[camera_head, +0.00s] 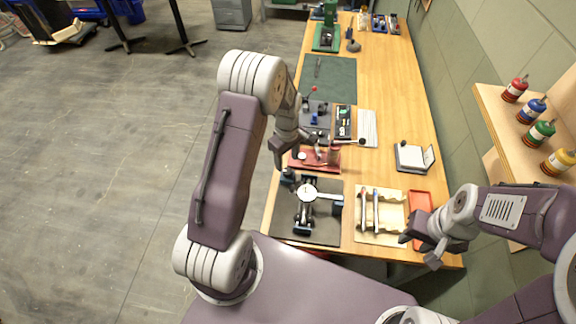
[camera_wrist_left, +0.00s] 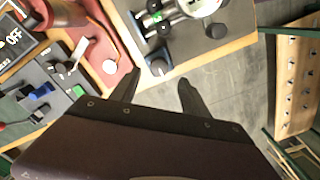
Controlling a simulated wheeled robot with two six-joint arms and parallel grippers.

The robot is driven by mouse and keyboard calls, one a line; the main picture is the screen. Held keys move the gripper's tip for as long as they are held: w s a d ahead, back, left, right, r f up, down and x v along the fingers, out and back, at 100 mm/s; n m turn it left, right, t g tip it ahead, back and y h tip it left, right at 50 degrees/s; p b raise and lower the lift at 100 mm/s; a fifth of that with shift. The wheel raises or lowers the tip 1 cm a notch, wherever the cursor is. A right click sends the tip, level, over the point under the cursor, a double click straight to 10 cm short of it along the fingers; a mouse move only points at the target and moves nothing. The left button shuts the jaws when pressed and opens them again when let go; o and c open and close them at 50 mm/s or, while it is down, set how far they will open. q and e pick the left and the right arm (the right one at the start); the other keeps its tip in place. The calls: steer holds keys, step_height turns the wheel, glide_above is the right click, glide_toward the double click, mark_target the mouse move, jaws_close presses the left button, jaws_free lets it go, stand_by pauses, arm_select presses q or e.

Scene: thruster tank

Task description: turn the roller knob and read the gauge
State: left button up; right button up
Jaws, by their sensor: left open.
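The gauge (camera_head: 309,192) is a white round dial on a metal fixture, on a dark board (camera_head: 322,232) near the bench's left edge. Part of it shows at the top of the left wrist view (camera_wrist_left: 200,4), where its face cannot be read. A black knob (camera_wrist_left: 160,65) sits at the board's corner; I take it as the roller knob. It also shows in the head view (camera_head: 288,176). My left gripper (camera_wrist_left: 159,84) is open and empty, its fingertips just short of the knob in the wrist view. My right gripper (camera_head: 420,248) is by the bench's right edge; its finger gap is unclear.
A red board (camera_head: 325,162) with a lever lies behind the gauge board. A panel reading OFF (camera_wrist_left: 18,38) and switches are beyond it. A cream rack (camera_head: 378,228) with metal tools and a red tray (camera_head: 420,208) are to the right. Floor is open at left.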

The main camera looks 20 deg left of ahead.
mark_target(287, 170)
arm_select(q)
steer(key=f+p, duration=0.1)
steer(key=f, duration=0.4)
steer(key=shift+w, duration=0.2)
steer(key=shift+s+f, duration=0.2)
steer(key=shift+f, duration=0.3)
steer(key=shift+w, duration=0.1)
steer(key=shift+c, duration=1.2)
jaws_close()
